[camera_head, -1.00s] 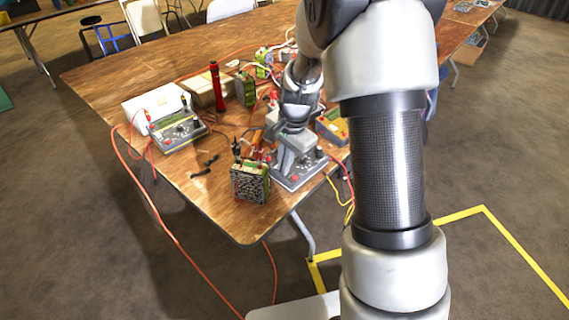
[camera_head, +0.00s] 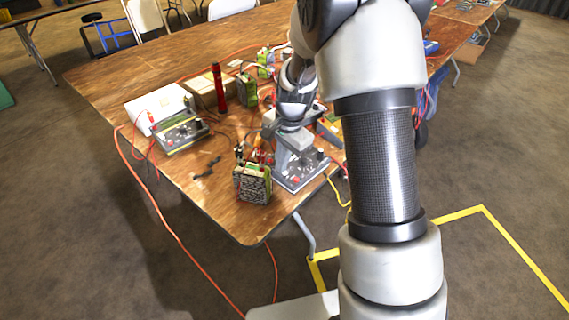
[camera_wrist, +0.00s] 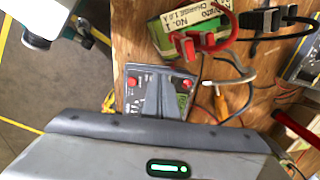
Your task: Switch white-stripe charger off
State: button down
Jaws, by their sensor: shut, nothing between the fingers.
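A grey charger (camera_head: 309,177) with red knobs stands at the near corner of the wooden table, partly hidden under my gripper (camera_head: 284,163). Its panel (camera_wrist: 135,98) also shows in the wrist view, with a red knob at either side of my fingers (camera_wrist: 164,74). My gripper is shut, empty, and points down at this panel; I cannot tell whether it touches. No white stripe can be made out clearly, and the switch is hidden or too small.
Another battery (camera_head: 247,90), a red torch (camera_head: 218,88) and a white box (camera_head: 155,104) stand farther back. An orange cable (camera_head: 160,215) hangs over the left edge.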

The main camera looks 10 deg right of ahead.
notch_tip(320, 180, up, 13)
jog(key=s+d+p, duration=0.2)
jog(key=p, duration=0.1)
jog(key=shift+s+d, duration=0.15)
jog(key=shift+s, duration=0.15)
jog(key=shift+w+a+r+g+h, duration=0.15)
jog(key=shift+w+a+g, duration=0.1)
jog(key=shift+w, duration=0.2)
jog(key=shift+w+a+r+g+h, duration=0.15)
jog(key=shift+w+a+g, duration=0.1)
jog(key=shift+w, duration=0.15)
jog(key=f, duration=0.4)
jog(key=f+b, duration=0.1)
jog(key=f, duration=0.4)
jog(key=f+b, duration=0.1)
jog(key=f, duration=0.4)
jog(key=shift+w+a, duration=0.2)
jog(key=shift+w, duration=0.2)
